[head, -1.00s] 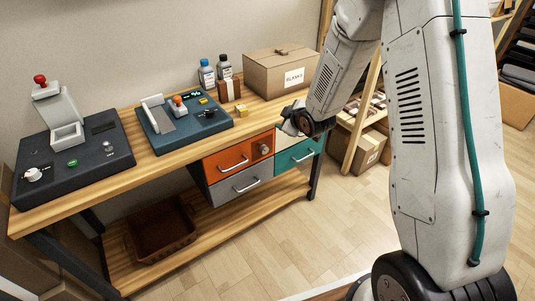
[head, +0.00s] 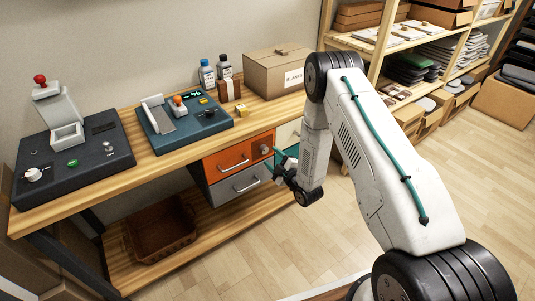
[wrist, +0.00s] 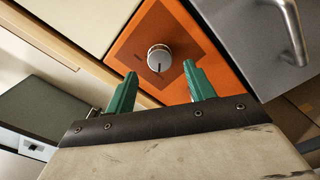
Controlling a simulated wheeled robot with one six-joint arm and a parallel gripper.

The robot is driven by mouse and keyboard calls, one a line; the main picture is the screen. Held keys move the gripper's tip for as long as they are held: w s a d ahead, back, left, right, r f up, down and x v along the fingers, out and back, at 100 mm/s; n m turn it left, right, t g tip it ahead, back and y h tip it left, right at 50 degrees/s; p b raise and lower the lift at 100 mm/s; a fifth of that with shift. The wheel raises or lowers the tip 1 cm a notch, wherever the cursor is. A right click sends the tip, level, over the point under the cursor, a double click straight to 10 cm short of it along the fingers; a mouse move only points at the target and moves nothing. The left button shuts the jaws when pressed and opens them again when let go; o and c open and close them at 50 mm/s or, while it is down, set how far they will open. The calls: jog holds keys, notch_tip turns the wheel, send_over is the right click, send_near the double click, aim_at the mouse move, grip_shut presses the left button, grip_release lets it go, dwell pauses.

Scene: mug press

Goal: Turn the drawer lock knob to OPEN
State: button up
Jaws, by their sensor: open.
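The lock knob (wrist: 159,58) is a round silver knob with a dark pointer line, set in a brown panel on the orange drawer front (wrist: 128,48). In the wrist view it sits just beyond and between the green fingertips of my gripper (wrist: 158,80). The fingers are apart with nothing between them, and they do not touch the knob as far as I can tell. In the head view the knob (head: 264,149) shows at the right end of the orange drawer (head: 228,159), with my gripper (head: 279,164) close in front. Any lettering by the knob is too small to read.
A grey drawer (head: 240,184) with a bar handle lies below the orange one; its handle (wrist: 293,32) is right of my gripper in the wrist view. A cream drawer front (wrist: 80,22) adjoins the orange one. The workbench (head: 165,166) carries two machines, bottles and a cardboard box (head: 283,72).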

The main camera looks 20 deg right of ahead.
aim_at(266, 151)
jog(key=shift+x, duration=2)
jog(key=c, duration=1)
